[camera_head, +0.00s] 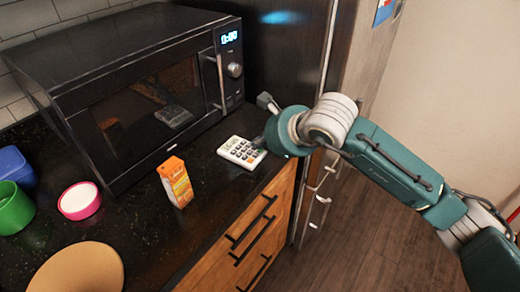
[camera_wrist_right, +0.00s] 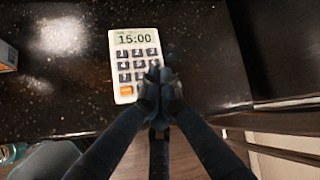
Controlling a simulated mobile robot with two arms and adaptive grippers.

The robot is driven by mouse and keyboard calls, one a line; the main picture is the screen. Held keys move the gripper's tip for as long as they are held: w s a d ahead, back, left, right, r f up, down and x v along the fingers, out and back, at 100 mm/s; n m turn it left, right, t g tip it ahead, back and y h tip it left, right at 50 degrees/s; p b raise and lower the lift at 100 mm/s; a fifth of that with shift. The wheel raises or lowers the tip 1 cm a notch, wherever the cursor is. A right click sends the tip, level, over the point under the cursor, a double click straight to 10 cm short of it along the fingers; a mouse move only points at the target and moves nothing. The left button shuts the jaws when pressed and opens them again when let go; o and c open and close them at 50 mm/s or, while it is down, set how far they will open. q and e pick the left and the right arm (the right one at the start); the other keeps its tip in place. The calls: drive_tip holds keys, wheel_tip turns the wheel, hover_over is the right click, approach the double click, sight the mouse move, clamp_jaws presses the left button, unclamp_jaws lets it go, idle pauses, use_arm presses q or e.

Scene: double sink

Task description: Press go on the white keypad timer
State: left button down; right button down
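The white keypad timer (camera_head: 236,154) lies flat on the dark counter in front of the microwave's right end. In the right wrist view the timer (camera_wrist_right: 124,67) reads 15:00, with dark keys and one orange key at its lower left. My right gripper (camera_head: 261,142) is at the timer's right side in the head view. In the wrist view its fingertips (camera_wrist_right: 160,76) are together with nothing seen between them, over the timer's lower right keys, which they hide. I cannot tell whether they touch it. My left gripper is not in view.
A black microwave (camera_head: 150,90) stands behind the timer. An orange carton (camera_head: 175,182) stands to its left. A pink-rimmed bowl (camera_head: 80,201), green cup (camera_head: 14,208), blue container (camera_head: 16,166) and round tan board (camera_head: 80,270) are further left. The counter's front edge is close to the timer.

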sight(261, 153)
drive_tip(key=shift+f+b, duration=0.25)
drive_tip(key=shift+b, duration=0.1)
idle(0.4)
drive_tip(key=shift+r, duration=0.75)
drive_tip(key=shift+r+p, duration=1.15)
drive_tip(key=shift+r, duration=1.35)
